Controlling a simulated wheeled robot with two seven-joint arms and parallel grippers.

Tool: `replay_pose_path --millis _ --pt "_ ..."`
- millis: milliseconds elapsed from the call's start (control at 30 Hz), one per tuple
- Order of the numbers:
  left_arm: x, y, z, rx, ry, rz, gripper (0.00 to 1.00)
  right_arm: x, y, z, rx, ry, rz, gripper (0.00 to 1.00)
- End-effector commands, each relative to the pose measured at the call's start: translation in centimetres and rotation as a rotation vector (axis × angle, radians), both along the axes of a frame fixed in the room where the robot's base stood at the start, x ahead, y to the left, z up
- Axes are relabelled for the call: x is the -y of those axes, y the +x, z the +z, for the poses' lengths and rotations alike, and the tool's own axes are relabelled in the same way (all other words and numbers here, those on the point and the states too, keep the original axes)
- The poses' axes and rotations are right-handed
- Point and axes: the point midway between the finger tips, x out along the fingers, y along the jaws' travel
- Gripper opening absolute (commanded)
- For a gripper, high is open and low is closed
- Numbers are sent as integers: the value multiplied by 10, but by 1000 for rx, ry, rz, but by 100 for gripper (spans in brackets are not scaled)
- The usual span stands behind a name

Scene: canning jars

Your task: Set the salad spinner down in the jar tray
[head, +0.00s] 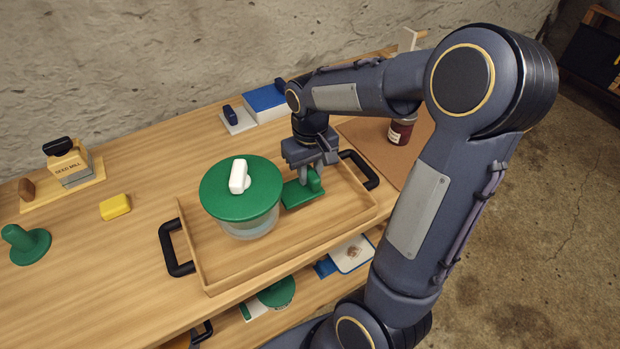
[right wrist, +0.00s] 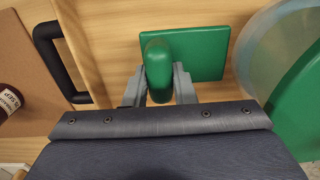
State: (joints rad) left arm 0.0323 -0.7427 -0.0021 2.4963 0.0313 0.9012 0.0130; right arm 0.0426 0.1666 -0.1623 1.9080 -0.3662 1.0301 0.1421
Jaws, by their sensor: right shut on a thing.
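The salad spinner, with a round green lid (head: 240,189), a white handle (head: 239,177) and a clear bowl (head: 250,226), stands upright in the wooden jar tray (head: 204,265), left of centre. Its edge also shows at the right of the right wrist view (right wrist: 300,110). My right gripper (head: 308,180) is shut on the upright handle of a green square-based piece (right wrist: 200,55), just right of the spinner. That piece is over the tray floor; I cannot tell whether it touches it. The gripper is apart from the spinner. My left gripper is not in view.
The tray has black handles (head: 172,250) at both ends. A dark jar (head: 401,131) stands on a brown board at right. A seed mill (head: 70,160), a yellow block (head: 115,207) and a green round-based piece (head: 28,246) stand at left. Items lie on a lower shelf.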

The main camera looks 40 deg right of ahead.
Motion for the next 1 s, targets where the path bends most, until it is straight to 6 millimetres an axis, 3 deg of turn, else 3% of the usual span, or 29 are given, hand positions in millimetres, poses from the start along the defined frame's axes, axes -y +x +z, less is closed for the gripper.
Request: replay_pose_path --millis 300,500,933,967,1000 --pt "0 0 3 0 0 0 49 15 15 -28 -3 0 -2 0" --pt "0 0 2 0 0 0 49 14 15 -53 0 0 -1 0" --pt "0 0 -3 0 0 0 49 14 15 -60 2 0 -1 0" --pt "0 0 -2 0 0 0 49 14 15 -59 1 0 0 26" --pt "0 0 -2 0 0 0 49 14 15 -59 1 0 0 31"
